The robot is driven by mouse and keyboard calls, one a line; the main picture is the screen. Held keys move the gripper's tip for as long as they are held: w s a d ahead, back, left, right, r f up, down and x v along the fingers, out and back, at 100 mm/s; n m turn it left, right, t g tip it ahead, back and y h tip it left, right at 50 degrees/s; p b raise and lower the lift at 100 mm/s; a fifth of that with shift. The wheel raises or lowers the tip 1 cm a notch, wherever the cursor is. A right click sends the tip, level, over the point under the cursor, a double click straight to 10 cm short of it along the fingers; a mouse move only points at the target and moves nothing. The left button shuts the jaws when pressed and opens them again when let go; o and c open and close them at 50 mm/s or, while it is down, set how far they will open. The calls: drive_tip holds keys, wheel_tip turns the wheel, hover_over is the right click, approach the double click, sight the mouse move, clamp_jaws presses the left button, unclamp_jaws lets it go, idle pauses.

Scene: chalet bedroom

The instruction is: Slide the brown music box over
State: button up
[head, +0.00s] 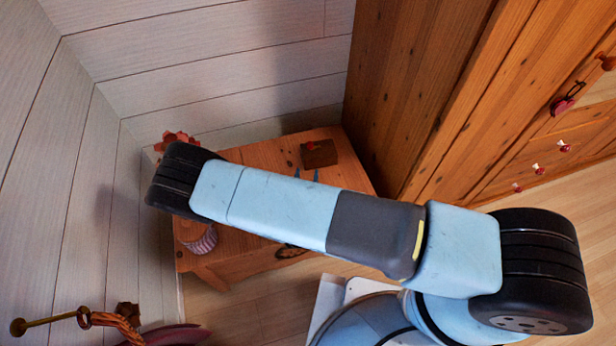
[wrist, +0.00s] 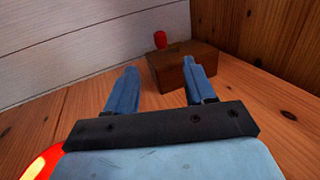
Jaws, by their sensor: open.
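The brown music box (head: 321,155) is a small dark wooden block with a red knob on top. It sits on a wooden table near the back edge, close to the wardrobe. In the wrist view the music box (wrist: 176,70) lies just beyond my fingers, and the right finger overlaps part of its front. My gripper (wrist: 158,72) is open, its two blue fingers pointing towards the box with nothing between them. In the head view only the fingertips of my gripper (head: 306,174) show past my arm, on the near side of the box. I cannot tell whether a finger touches it.
The wooden table (head: 275,150) stands against the plank wall (head: 230,60). A tall wooden wardrobe (head: 415,80) rises right beside it. A striped round item (head: 203,242) is at the table's left front, and a reddish item (head: 180,138) at its left back. My arm hides the table's middle.

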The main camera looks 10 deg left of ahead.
sight(310, 148)
drive_tip(key=w, duration=0.4)
drive_tip(key=w+a, duration=0.1)
drive_tip(key=w, duration=0.4)
drive_tip(key=w+a, duration=0.1)
drive_tip(key=w, duration=0.3)
drive_tip(key=shift+w+a, duration=0.1)
drive_tip(key=shift+w, duration=0.2)
clamp_jaws()
idle(0.5)
